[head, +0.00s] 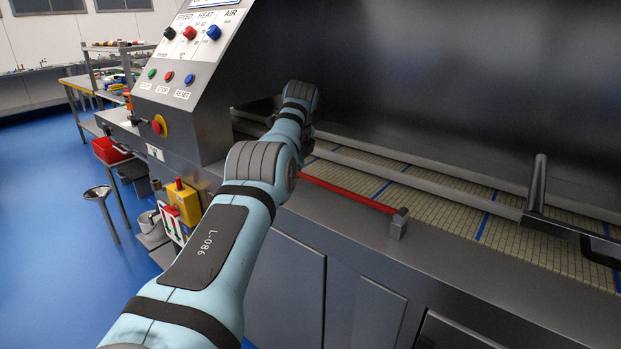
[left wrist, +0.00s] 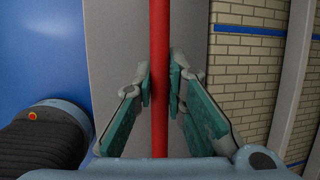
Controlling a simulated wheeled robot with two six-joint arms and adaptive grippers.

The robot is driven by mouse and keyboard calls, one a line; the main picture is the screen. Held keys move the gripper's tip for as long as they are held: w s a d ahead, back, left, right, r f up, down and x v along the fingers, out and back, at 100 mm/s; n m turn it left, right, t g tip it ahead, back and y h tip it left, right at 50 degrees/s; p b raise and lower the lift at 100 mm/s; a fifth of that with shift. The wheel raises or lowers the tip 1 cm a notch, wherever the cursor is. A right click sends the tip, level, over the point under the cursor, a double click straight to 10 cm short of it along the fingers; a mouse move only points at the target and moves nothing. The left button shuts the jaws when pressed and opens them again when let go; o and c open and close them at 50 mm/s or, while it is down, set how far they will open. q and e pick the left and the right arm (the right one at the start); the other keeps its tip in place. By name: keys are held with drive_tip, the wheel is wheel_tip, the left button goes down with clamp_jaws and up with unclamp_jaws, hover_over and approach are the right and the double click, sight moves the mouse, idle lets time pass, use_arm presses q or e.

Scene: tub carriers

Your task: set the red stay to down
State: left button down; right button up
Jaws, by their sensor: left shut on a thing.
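The red stay (head: 350,193) is a thin red rod. It lies low along the machine's front ledge, running from a small grey bracket (head: 399,223) back to the left, where my left arm hides its far end. In the left wrist view the red stay (left wrist: 159,40) runs up the picture between the green-padded fingers of my left gripper (left wrist: 160,84), which is shut on it. My arm hides this gripper in the head view. My right gripper is not in view.
A control panel (head: 190,60) with knobs and buttons is at the upper left.

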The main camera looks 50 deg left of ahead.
use_arm(q)
drive_tip(key=shift+s+f+h+b, duration=0.1)
drive_tip(key=shift+f+h+b, duration=0.2)
drive_tip(key=shift+f, duration=0.25)
drive_tip(key=c, duration=1.6)
unclamp_jaws()
drive_tip(key=shift+f, duration=0.1)
drive_tip(key=v, duration=1.2)
